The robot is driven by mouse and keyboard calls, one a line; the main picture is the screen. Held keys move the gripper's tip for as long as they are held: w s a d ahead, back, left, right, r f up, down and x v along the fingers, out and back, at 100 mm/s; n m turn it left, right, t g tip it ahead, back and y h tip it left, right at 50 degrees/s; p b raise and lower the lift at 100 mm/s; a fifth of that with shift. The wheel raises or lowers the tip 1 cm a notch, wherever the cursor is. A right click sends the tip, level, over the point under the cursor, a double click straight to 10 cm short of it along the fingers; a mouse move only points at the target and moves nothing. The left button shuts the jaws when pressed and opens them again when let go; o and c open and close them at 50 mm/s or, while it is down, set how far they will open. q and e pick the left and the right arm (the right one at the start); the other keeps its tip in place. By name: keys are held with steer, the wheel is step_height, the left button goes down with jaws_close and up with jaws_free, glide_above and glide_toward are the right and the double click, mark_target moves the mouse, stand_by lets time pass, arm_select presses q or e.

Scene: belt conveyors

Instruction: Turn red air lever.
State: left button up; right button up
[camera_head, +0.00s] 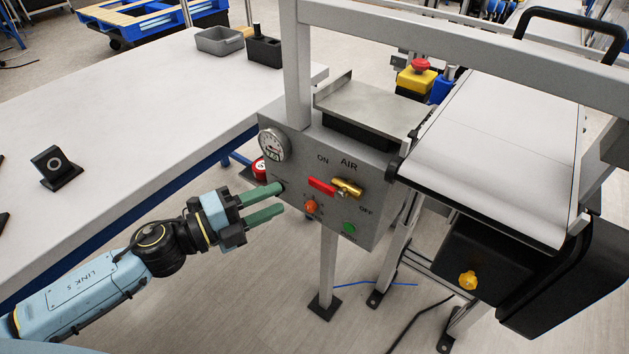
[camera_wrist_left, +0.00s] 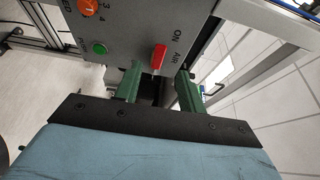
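The red air lever (camera_head: 322,186) sits on the front of a grey control panel (camera_head: 305,155), joined to a brass valve (camera_head: 347,187). It points left from the valve, between the ON and OFF labels. The lever also shows in the left wrist view (camera_wrist_left: 158,57), above the gap between the fingers. My left gripper (camera_head: 265,204) is open and empty, its two green fingers apart, left of and a little below the lever. In the left wrist view the fingers (camera_wrist_left: 157,88) are spread, with the lever apart from them. My right gripper is not in view.
The panel also bears a gauge (camera_head: 272,145), an orange knob (camera_head: 311,206) and a green button (camera_head: 349,228). A red round button (camera_head: 260,168) is at its left edge. A white table (camera_head: 130,130) lies left, a conveyor belt (camera_head: 500,150) right. A metal frame post (camera_head: 297,70) rises above the panel.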

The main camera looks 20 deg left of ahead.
mark_target(312, 184)
arm_select(q)
steer(key=p+x, duration=0.1)
steer(key=x, duration=0.8)
steer(key=shift+w+d, duration=0.15)
steer(key=shift+d, duration=0.05)
steer(key=shift+w+d, duration=0.1)
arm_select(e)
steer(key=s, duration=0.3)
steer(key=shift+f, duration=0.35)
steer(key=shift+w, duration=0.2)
arm_select(q)
jaws_close()
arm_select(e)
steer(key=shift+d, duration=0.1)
